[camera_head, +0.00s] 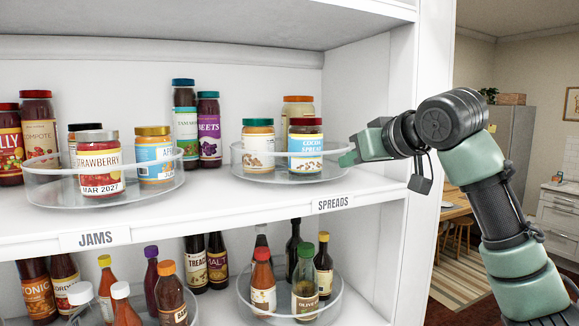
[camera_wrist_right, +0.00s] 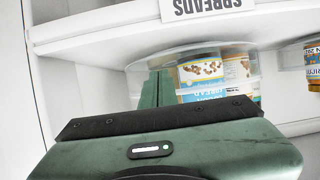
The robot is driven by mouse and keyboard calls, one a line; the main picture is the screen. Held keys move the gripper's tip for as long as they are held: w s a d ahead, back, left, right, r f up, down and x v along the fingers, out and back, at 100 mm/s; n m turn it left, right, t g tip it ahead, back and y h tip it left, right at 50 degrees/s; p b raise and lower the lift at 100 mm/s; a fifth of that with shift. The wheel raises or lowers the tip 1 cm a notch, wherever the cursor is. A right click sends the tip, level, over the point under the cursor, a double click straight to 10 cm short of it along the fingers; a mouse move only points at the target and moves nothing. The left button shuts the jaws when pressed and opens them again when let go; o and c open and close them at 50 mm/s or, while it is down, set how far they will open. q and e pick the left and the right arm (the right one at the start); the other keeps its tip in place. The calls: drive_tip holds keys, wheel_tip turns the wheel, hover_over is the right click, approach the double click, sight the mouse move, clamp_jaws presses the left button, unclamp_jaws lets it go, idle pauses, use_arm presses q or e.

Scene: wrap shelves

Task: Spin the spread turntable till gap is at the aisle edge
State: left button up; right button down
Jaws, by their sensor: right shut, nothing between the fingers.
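The spreads turntable (camera_head: 275,179) is a clear round tray with a raised rim, on the upper shelf above the SPREADS label (camera_head: 333,203). It holds a green-lidded jar (camera_head: 258,146) at front left, a dark-red-lidded cocoa spread jar (camera_head: 305,148) at front right and an orange-lidded jar (camera_head: 298,106) behind. No clear gap shows at the front. My right gripper (camera_head: 348,158) is shut and empty at the turntable's right rim. In the right wrist view, its fingers (camera_wrist_right: 155,88) overlap the clear rim beside the jars; contact cannot be told. My left gripper is out of view.
A jam turntable (camera_head: 105,198) with several jars stands left on the same shelf, with loose jars behind. Bottles stand on the shelf below. The white side panel (camera_head: 402,110) is close to my right arm. Bare shelf lies between the two turntables.

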sight(314, 166)
drive_tip(key=shift+s+a, duration=0.6)
drive_tip(key=shift+a, duration=0.35)
drive_tip(key=shift+s+a+b, duration=0.15)
drive_tip(key=shift+s+a, duration=0.15)
drive_tip(key=shift+a, duration=0.25)
drive_tip(key=shift+s+a+b, duration=0.15)
drive_tip(key=shift+s+a, duration=0.15)
drive_tip(key=shift+a, duration=0.25)
drive_tip(key=shift+d, duration=0.15)
drive_tip(key=shift+s+a, duration=0.25)
drive_tip(key=shift+a, duration=0.95)
